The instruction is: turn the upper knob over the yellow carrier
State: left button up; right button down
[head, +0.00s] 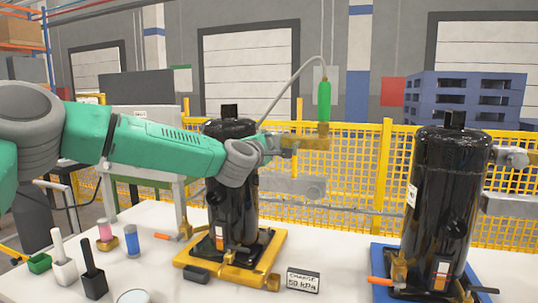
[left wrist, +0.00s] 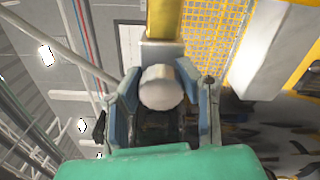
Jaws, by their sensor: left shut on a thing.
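The yellow carrier (head: 190,259) lies on the white table with a black compressor (head: 230,195) upright on it. My left gripper (head: 282,146) is beside the compressor's upper right side, next to a brass block (head: 312,143). In the left wrist view, a pale round knob (left wrist: 161,88) sits between the blue-grey fingers of my left gripper (left wrist: 163,80), which is shut on it. In the head view the gripper hides this knob. A yellow bar (left wrist: 165,20) extends beyond the knob in the wrist view. My right gripper is not in view.
A green cylinder (head: 324,100) with a grey hose stands above the brass block. A second compressor (head: 447,200) stands on a blue carrier (head: 378,290) at right. A small sign (head: 303,281), tools and small containers lie on the table. A yellow mesh fence (head: 360,165) stands behind.

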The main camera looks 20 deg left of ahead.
pick_arm(q)
jog(key=n+b, duration=0.2)
jog(key=f+n+b, duration=0.1)
jog(key=n+b, duration=0.1)
jog(key=n, duration=0.1)
jog(key=shift+n, duration=0.3)
dwell(0.4)
jog(key=o, duration=1.2)
jog(key=shift+a+r, duration=0.2)
jog(key=shift+s+r, duration=0.1)
jog(key=shift+s, duration=0.05)
jog(key=shift+s, duration=0.25)
jog(key=s, duration=1.1)
jog(key=shift+a, duration=0.25)
